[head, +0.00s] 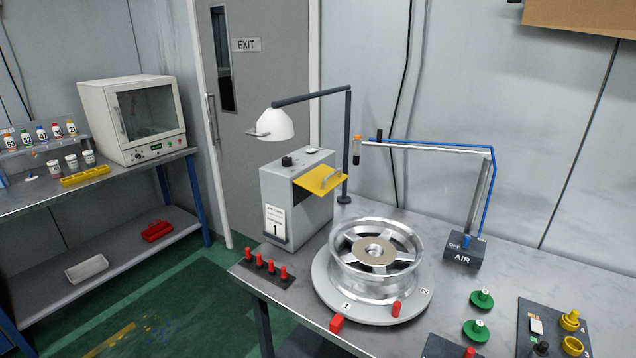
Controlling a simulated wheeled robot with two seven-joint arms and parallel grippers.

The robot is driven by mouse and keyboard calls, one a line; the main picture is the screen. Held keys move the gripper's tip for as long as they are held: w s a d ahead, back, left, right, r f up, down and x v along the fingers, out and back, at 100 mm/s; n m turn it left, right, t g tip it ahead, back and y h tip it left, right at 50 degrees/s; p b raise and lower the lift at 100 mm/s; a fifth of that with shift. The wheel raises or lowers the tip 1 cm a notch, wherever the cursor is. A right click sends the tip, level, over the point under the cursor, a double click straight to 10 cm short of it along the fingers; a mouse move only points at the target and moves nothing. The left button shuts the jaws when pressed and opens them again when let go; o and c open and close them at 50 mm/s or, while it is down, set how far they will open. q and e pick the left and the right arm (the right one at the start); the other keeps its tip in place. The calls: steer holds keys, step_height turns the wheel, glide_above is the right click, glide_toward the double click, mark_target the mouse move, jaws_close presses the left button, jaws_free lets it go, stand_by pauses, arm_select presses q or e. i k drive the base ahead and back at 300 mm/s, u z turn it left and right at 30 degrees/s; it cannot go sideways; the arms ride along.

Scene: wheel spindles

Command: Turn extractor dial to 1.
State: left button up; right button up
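A grey box (290,205) stands at the back left of the metal table, with a black knob (287,161) on its top. A white hood (272,126) hangs over it from a dark post (347,150). No frame labels the extractor, so I cannot tell for sure whether the black knob is its dial. The knob is too small to read its setting. Neither of my grippers is in view.
A silver wheel (375,285) lies on a round turntable (410,310) marked 1 and 2. A yellow flap (320,179) juts from the box. Red pegs (271,267) line the table's left edge.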

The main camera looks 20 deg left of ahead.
mark_target(288, 161)
steer(key=u, duration=2.1)
steer(key=i, duration=2.2)
steer(key=z, duration=3.85)
